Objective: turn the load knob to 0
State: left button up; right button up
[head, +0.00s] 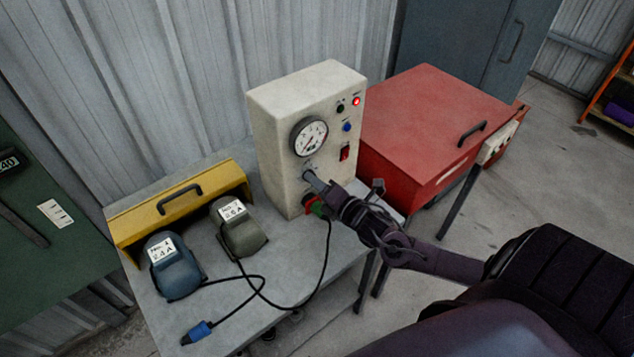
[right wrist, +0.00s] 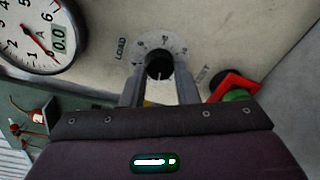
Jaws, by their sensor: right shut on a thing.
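The load knob (right wrist: 158,66) is a small black knob on a pale dial plate marked LOAD, on the front of a cream instrument box (head: 275,120). In the head view this gripper (head: 312,179) reaches the box front from the right and mostly hides the knob. My left gripper is not in view.
A round gauge (head: 309,136) with a 0.0 display sits above the knob. A lit red lamp (head: 356,102) and red switch (head: 345,152) are nearby. A black cable (head: 327,258) crosses the grey table (head: 225,285).

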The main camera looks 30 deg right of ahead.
jog(key=n, duration=0.5)
jog(key=shift+f+h, duration=0.15)
jog(key=shift+h, duration=0.15)
jog(key=shift+n, duration=0.3)
jog(key=o, duration=1)
jog(key=shift+c, duration=0.2)
jog(key=shift+s, duration=0.5)
jog(key=s, duration=0.6)
jog(key=shift+s+d+r+b, duration=0.35)
jog(key=shift+s+r+b, duration=0.05)
jog(key=shift+r, duration=0.05)
